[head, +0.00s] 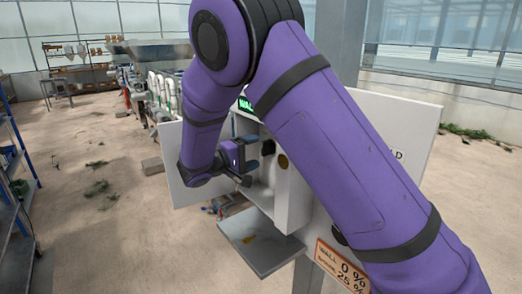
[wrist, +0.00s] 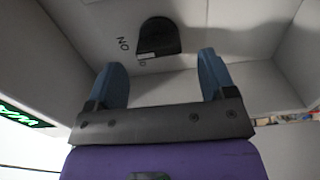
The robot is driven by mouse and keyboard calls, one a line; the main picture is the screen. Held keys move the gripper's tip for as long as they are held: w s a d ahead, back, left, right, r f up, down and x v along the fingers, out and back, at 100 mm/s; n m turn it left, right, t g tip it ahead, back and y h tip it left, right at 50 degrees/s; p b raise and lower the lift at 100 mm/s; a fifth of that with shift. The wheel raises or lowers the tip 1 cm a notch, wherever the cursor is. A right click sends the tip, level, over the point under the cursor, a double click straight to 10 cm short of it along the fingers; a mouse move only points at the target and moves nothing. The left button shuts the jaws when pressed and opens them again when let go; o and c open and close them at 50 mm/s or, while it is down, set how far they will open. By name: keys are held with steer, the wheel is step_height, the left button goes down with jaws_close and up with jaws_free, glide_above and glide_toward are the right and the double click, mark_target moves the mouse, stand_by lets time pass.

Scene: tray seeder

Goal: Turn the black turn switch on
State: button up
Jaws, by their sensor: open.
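The black turn switch (wrist: 160,38) is on the pale inner wall of a white box, top middle in the wrist view. Lettering that looks like an upside-down "ON" is beside it. My gripper (wrist: 163,78) is open and empty, its two blue fingers apart below the switch in the picture. The fingers do not appear to touch the switch. In the head view my gripper (head: 255,151) is at the open front of the white box (head: 295,190). I cannot clearly make out the switch in the head view; my purple arm covers part of the box.
A white panel (head: 183,186) stands left of the box, and a grey flat plate (head: 262,247) juts out below it. A green lit display (head: 245,104) is above the opening. An orange sign (head: 340,268) is low at the right. Open floor lies to the left.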

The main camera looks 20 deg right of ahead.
steer(key=v, duration=0.6)
steer(key=shift+a, duration=0.4)
steer(key=shift+s+a, duration=0.1)
steer(key=shift+s, duration=0.05)
